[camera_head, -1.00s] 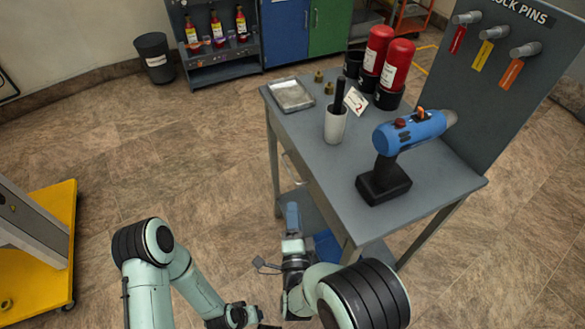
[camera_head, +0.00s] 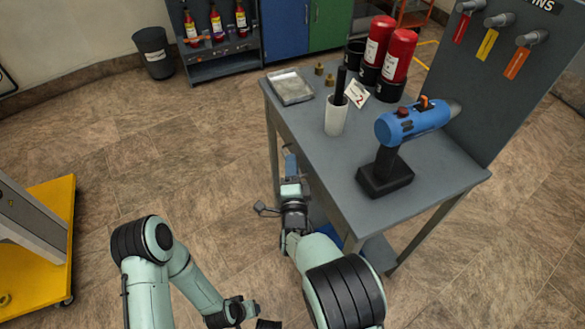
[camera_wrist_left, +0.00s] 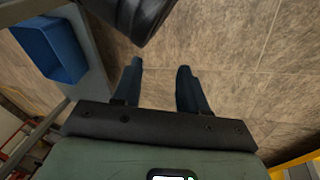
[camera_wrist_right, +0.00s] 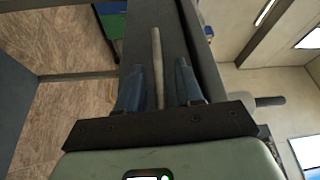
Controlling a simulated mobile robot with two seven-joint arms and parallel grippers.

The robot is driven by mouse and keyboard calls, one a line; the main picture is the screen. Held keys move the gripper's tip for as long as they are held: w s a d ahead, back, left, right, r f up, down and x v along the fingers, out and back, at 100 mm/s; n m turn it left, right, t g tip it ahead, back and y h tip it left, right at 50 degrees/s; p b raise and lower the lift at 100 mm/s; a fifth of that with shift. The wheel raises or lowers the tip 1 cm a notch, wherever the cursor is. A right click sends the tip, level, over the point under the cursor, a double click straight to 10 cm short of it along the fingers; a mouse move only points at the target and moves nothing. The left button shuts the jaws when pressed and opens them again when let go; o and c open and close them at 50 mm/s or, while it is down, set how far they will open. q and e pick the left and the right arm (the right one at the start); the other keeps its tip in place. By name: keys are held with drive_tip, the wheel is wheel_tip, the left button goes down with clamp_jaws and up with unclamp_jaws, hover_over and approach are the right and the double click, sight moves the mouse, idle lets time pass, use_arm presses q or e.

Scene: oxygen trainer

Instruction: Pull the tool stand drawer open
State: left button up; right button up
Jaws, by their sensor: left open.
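The grey tool stand (camera_head: 425,190) is at the right of the head view. Its drawer lies under the top on the left-facing side, mostly hidden there by my right arm. In the right wrist view the drawer front (camera_wrist_right: 139,35) shows as a dark panel with a pale bar handle (camera_wrist_right: 157,60). My right gripper (camera_head: 291,163) is at that side of the stand. In its wrist view the handle lies between its open fingers (camera_wrist_right: 158,88), with a gap on either side. My left gripper (camera_wrist_left: 160,75) is open and empty, low over the floor, away from the drawer.
On the stand are a blue drill (camera_head: 412,124), a white cup (camera_head: 335,115), a metal tray (camera_head: 290,88) and red bottles (camera_head: 397,58). A blue bin (camera_wrist_left: 50,45) sits on the lower shelf. A yellow platform (camera_head: 45,235) stands at left. The floor between is clear.

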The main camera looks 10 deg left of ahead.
clamp_jaws()
drive_tip(key=shift+s+a, duration=0.1)
